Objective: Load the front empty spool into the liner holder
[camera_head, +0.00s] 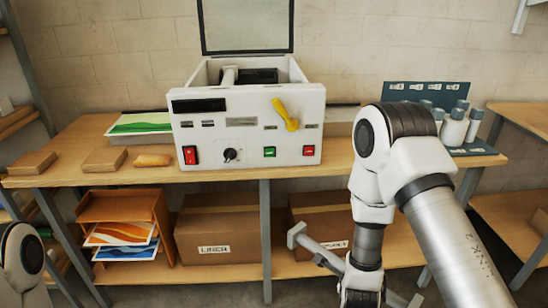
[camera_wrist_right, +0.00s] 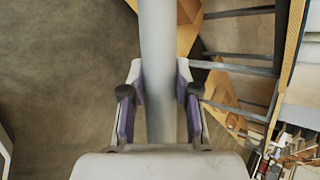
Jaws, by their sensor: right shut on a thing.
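The grey empty spool (camera_head: 320,252) is a tube with a wide flange at its left end. It is in front of the lower shelf in the head view, slanting down to the right behind my right arm. In the right wrist view its tube (camera_wrist_right: 158,60) runs lengthwise between the fingers of my right gripper (camera_wrist_right: 160,78), which is shut on it. The laminator (camera_head: 248,125) stands on the table with its lid (camera_head: 246,25) raised. A pale roll (camera_head: 229,76) shows inside. I cannot make out the liner holder. My left gripper is out of view.
A box labelled LINER (camera_head: 216,225) and a second box (camera_head: 318,215) sit on the lower shelf beside a paper rack (camera_head: 125,207). Small brown blocks (camera_head: 104,160) lie on the table's left.

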